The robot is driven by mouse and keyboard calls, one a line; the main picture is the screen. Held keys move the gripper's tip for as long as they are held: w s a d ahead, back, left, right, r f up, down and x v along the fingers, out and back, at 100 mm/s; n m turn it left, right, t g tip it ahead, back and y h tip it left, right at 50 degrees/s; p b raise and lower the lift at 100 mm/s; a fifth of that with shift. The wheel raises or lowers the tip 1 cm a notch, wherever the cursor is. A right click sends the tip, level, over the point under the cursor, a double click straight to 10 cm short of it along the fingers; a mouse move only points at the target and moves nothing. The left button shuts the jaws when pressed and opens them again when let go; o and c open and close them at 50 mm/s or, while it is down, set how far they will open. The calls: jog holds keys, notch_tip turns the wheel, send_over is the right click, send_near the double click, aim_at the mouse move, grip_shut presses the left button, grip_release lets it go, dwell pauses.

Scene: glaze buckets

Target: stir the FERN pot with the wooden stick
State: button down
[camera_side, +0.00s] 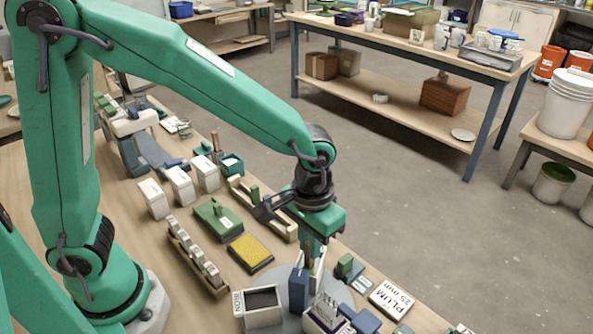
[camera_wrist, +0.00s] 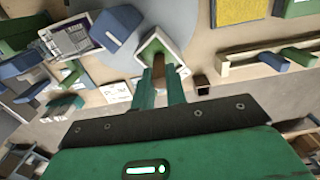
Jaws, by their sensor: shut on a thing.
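My gripper (camera_side: 313,243) is shut on the wooden stick (camera_side: 307,256), which points down. In the wrist view the stick (camera_wrist: 158,70) shows between the fingers (camera_wrist: 161,86), its lower end over or inside a square white pot (camera_wrist: 146,52) with green contents. No FERN label on this pot is readable. In the side view the pot (camera_side: 320,266) is partly hidden behind a blue block and the gripper. A pot marked IRON (camera_side: 263,316) stands to its left. Another pot (camera_side: 322,327) with a label I cannot read stands in front.
The pots stand on or around a grey disc (camera_side: 290,282). A blue block (camera_side: 298,292) stands close to the stick. A PLUM 25 mm card (camera_side: 391,298) lies at the right. A yellow pad (camera_side: 250,253) and a rack of pale blocks (camera_side: 198,262) lie to the left.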

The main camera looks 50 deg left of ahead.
jog(key=shift+r, duration=0.1)
jog(key=shift+r, duration=2.95)
jog(key=shift+r, duration=2)
